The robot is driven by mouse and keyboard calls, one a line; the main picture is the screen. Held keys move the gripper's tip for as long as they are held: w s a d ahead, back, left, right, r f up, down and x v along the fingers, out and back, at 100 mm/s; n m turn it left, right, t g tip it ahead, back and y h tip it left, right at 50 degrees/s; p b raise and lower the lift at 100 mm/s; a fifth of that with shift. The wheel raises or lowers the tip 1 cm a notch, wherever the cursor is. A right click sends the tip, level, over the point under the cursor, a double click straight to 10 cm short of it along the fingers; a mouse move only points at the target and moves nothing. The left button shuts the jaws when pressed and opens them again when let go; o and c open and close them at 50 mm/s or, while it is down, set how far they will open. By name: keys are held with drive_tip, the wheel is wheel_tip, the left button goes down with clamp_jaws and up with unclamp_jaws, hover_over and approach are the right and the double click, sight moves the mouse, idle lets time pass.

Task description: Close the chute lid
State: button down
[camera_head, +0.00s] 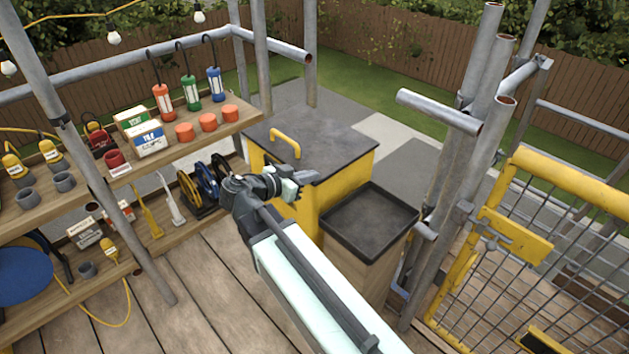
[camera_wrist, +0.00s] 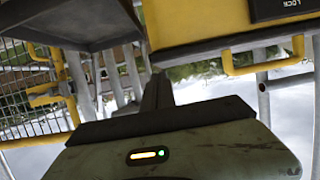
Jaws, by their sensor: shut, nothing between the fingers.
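The yellow chute box (camera_head: 350,176) stands at the middle of the deck's far edge. Its dark grey lid (camera_head: 335,135) appears to lie flat across the top, with a yellow bar handle (camera_head: 285,142) on its left part. My gripper (camera_head: 306,178) is shut and empty, at the near side of the box by the lid's front edge. Whether it touches the lid cannot be told. In the wrist view the shut fingers (camera_wrist: 157,92) point at a yellow surface (camera_wrist: 190,25) with a black plate marked LOCK (camera_wrist: 282,8). A yellow bar (camera_wrist: 262,62) shows below it.
A black tray (camera_head: 335,222) on a wooden stand is right of my gripper. Shelves with lanterns, orange cups and tools (camera_head: 150,150) stand at left. Scaffold poles (camera_head: 470,160) and a yellow mesh gate (camera_head: 535,250) are at right. Deck boards at lower left are clear.

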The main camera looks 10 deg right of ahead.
drive_tip(key=shift+s+a+f+b, duration=0.1)
drive_tip(key=shift+s+f+b, duration=0.15)
drive_tip(key=shift+f+b, duration=0.65)
drive_tip(key=shift+s+f, duration=0.1)
drive_tip(key=shift+f, duration=0.1)
drive_tip(key=shift+r, duration=0.1)
drive_tip(key=shift+r+p, duration=0.35)
drive_tip(key=shift+p, duration=0.25)
drive_tip(key=s+a+r+p, duration=0.5)
drive_tip(key=a+r+p, duration=0.1)
drive_tip(key=a, duration=0.2)
drive_tip(key=shift+r, duration=0.25)
